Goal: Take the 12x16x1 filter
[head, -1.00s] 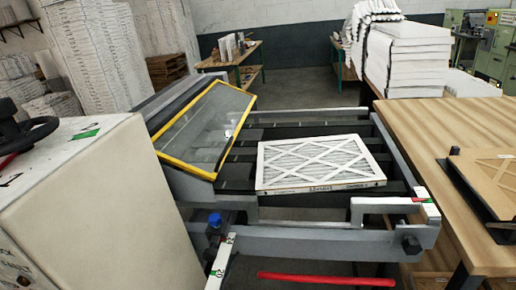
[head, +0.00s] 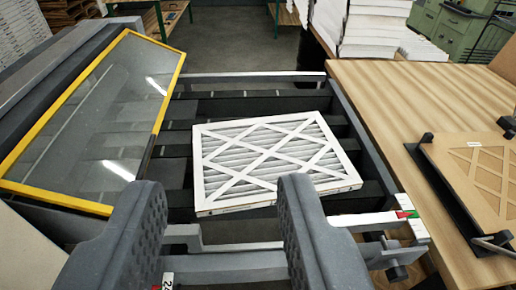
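The white pleated filter (head: 268,160) with a lattice face lies flat on the dark slats of the machine bed, in the middle of the head view. Its size print is too small to read here. My gripper (head: 222,200) is open, its two grey fingers wide apart at the bottom of the view. The fingers are empty, on the near side of the filter. The right finger's tip appears close to the filter's front edge; I cannot tell whether they touch.
A yellow-framed clear guard (head: 95,125) slants up left of the filter. A wooden table (head: 420,95) stands at right, with a brown lattice panel (head: 475,175) on a black holder. The machine's grey rail (head: 365,150) runs along the filter's right. White stacks (head: 365,25) stand behind.

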